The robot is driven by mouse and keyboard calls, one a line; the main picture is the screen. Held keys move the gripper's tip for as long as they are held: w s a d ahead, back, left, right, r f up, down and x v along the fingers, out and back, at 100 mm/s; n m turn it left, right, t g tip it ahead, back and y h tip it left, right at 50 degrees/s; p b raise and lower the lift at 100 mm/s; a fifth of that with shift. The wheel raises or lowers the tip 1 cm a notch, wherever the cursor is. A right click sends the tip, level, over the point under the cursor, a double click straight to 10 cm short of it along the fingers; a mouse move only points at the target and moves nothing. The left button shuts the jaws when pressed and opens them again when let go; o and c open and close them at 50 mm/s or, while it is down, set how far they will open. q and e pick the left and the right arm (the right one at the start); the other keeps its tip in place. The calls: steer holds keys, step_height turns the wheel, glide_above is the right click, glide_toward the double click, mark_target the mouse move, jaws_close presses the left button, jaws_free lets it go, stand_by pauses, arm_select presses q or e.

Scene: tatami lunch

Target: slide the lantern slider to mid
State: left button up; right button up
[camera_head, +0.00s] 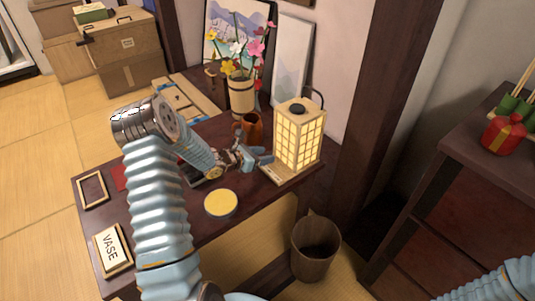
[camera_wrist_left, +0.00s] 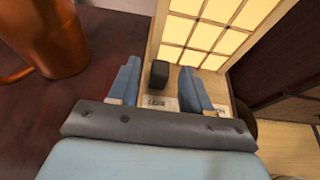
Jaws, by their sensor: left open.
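The lit lantern (camera_head: 301,135) with a wooden frame stands upright at the right end of the dark low table. It also shows at the top of the left wrist view (camera_wrist_left: 205,30). A dark block-shaped slider knob (camera_wrist_left: 159,74) sits at the lantern's foot, above a pale strip with small markings (camera_wrist_left: 158,100). My left gripper (camera_head: 259,157) is open at the lantern's left side. In the wrist view its blue fingers stand on either side of the knob, with visible gaps. The knob cannot be made out in the head view. My right gripper is out of view.
A copper mug (camera_head: 250,126) stands close behind my left gripper. A vase of flowers (camera_head: 241,97) is farther back. A round yellow-topped item (camera_head: 220,204) and a VASE sign (camera_head: 112,246) lie on the table's front part. A bin (camera_head: 315,249) stands below its right end.

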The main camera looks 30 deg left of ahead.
arm_select(q)
steer(key=shift+x, duration=1.25)
steer(key=shift+s, duration=0.1)
jaws_close()
